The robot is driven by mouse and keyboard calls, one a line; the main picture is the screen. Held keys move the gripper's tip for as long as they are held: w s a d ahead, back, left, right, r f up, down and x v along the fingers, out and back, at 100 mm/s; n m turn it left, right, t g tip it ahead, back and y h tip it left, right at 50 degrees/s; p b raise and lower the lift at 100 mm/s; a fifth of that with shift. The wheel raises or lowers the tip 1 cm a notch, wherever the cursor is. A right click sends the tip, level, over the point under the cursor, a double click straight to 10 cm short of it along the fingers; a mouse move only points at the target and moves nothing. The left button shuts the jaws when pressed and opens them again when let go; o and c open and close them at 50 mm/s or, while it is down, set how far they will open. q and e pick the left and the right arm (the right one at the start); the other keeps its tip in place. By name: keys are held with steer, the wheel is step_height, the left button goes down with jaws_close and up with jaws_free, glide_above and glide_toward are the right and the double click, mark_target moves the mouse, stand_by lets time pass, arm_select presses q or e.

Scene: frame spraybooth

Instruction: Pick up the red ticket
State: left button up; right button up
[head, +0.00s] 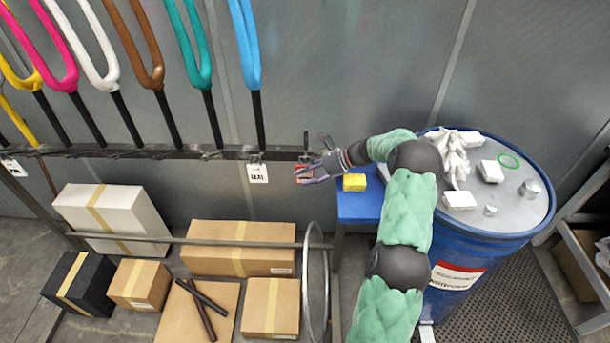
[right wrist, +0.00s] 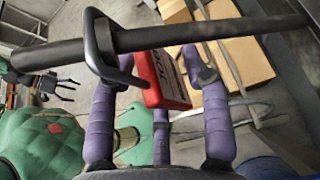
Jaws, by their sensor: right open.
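In the head view only a bit of the red ticket (head: 300,168) shows at the rail's right end. My right gripper (head: 308,174) is open there, its purple fingers around the ticket. In the right wrist view the gripper's fingers (right wrist: 150,75) stand on both sides of it; I see no clear grip. A small dark and purple shape at that view's left edge may be my left gripper (right wrist: 62,86).
Coloured forks, such as the blue one (head: 246,45), stand along a dark rail (head: 130,153) with a white ticket (head: 257,173). A yellow block (head: 354,182) sits on a blue stand (head: 358,208). A blue drum (head: 470,265) stands right. Cardboard boxes (head: 238,262) lie below.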

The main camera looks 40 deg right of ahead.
mark_target(298, 177)
steer(key=x, duration=0.3)
steer(key=shift+w+a, duration=0.1)
steer(key=shift+a, duration=0.05)
jaws_close()
steer(key=shift+r, duration=0.1)
steer(key=s+a+r+p, duration=0.1)
steer(key=s+a+r, duration=0.7)
steer(key=s+a, duration=0.1)
steer(key=shift+s, duration=0.9)
